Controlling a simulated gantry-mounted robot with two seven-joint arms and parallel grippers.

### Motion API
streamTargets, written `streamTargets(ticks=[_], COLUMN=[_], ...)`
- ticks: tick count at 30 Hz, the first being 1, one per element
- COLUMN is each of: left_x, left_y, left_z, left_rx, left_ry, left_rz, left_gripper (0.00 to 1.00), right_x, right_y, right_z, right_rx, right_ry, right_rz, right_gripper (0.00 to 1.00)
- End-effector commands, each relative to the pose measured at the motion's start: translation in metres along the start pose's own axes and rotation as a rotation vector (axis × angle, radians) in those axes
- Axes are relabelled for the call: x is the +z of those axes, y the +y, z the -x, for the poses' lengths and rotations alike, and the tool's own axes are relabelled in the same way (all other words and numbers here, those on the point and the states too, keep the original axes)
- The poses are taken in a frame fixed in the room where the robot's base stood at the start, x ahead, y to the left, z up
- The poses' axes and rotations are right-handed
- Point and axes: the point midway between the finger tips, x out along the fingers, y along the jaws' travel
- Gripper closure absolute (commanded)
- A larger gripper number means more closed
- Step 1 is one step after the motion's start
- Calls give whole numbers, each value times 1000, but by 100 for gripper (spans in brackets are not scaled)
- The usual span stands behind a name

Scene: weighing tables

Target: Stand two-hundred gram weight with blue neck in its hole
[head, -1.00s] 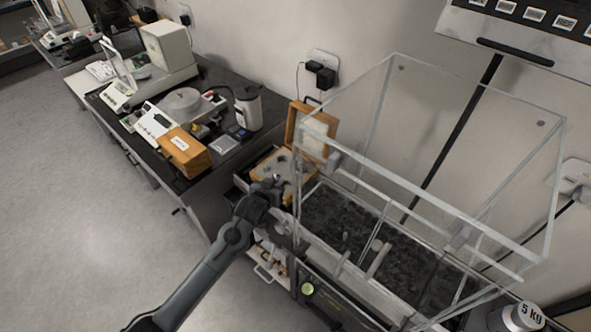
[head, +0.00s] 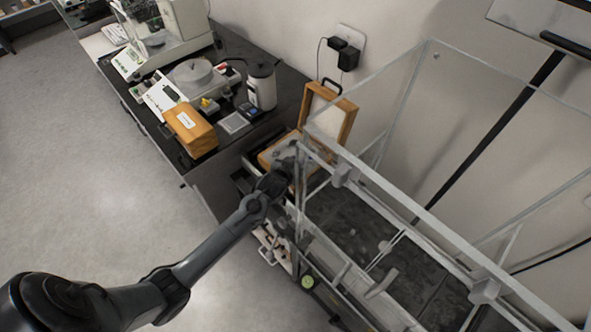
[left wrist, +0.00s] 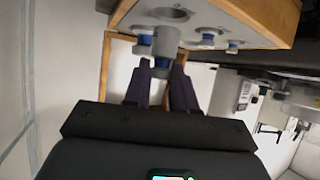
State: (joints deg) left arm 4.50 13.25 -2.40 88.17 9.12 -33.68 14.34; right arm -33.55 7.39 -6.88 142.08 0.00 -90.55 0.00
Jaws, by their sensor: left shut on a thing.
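My left gripper (left wrist: 164,72) is shut on a grey metal weight with a blue neck (left wrist: 165,42), in the left wrist view. The weight's grey body is beyond the fingertips, close to the face of the open wooden weight box (left wrist: 120,14). A large round recess (left wrist: 173,13) shows in that face near the weight; whether the weight touches it I cannot tell. In the head view my left gripper (head: 284,170) is at the box (head: 335,119), and the arm hides the weight. My right gripper is not in view.
Other blue-necked weights (left wrist: 208,38) sit in the box. The clear glass enclosure (head: 388,187) stands close on the right of my arm. A closed wooden box (head: 190,130), a flask (head: 262,86) and balances are on the dark table to the left.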

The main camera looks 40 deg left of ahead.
Motion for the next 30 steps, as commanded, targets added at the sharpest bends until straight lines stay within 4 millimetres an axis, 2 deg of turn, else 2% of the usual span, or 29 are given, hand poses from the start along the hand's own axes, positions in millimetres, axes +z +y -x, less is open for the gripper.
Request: streamTargets(ticks=[10,22,23,27,30], left_x=[30,34,35,34,34], left_y=[0,0,0,0,0], left_z=[-17,-19,-19,-18,-18], left_rx=[-1,-1,-1,0,0], left_ry=[1,1,-1,-1,0], left_rz=[1,1,1,0,0], left_gripper=[100,100,73,52,49], right_x=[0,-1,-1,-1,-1], right_y=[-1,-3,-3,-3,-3], right_z=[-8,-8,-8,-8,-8], right_rx=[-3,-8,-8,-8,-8], right_ry=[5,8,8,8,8], right_rz=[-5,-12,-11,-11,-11], right_gripper=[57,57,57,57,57])
